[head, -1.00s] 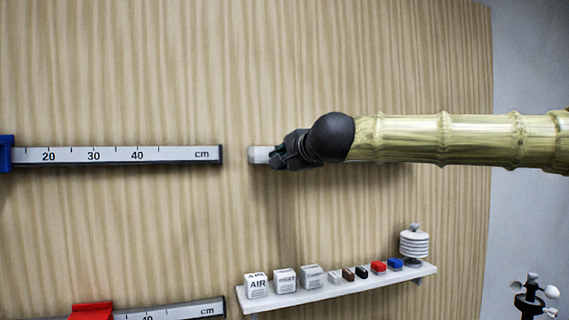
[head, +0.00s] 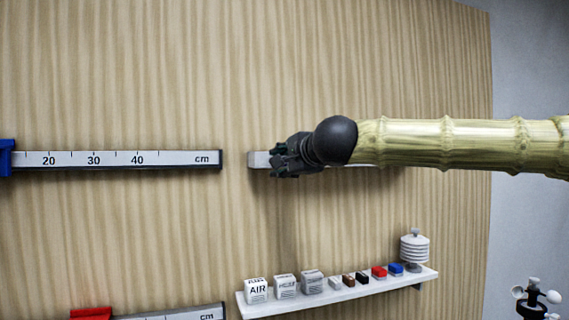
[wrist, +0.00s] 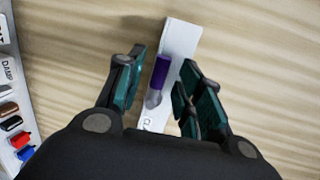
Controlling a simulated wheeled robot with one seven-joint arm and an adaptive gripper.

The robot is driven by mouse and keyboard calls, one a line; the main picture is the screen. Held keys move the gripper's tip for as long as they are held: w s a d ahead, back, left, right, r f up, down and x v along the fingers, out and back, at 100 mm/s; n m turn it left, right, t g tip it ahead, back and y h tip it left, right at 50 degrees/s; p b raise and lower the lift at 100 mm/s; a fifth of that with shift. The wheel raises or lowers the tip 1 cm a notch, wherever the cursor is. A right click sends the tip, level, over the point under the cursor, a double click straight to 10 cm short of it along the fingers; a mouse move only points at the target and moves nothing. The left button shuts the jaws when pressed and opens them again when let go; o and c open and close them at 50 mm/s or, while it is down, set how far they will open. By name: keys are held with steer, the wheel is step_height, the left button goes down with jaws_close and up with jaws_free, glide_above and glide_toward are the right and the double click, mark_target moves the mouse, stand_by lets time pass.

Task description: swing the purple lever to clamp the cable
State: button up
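The purple lever (wrist: 160,72) shows in the wrist view, with a grey lower part, in front of a white bar on the wood panel. My gripper (wrist: 168,82) is open, its two teal-padded fingers on either side of the lever, with visible gaps. In the head view my gripper (head: 277,160) is at the left part of the white bar (head: 259,159); the lever is hidden there behind my gripper and arm. I cannot make out the cable in either view.
A white shelf (head: 340,293) below holds labelled boxes, small coloured blocks and a white ribbed shield (head: 414,248). A ruler rail (head: 120,158) with a blue slider (head: 6,158) is at left. A red slider (head: 91,314) is at the lower left. The panel above is clear.

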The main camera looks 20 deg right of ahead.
steer(key=v, duration=1.2)
steer(key=shift+d, duration=0.15)
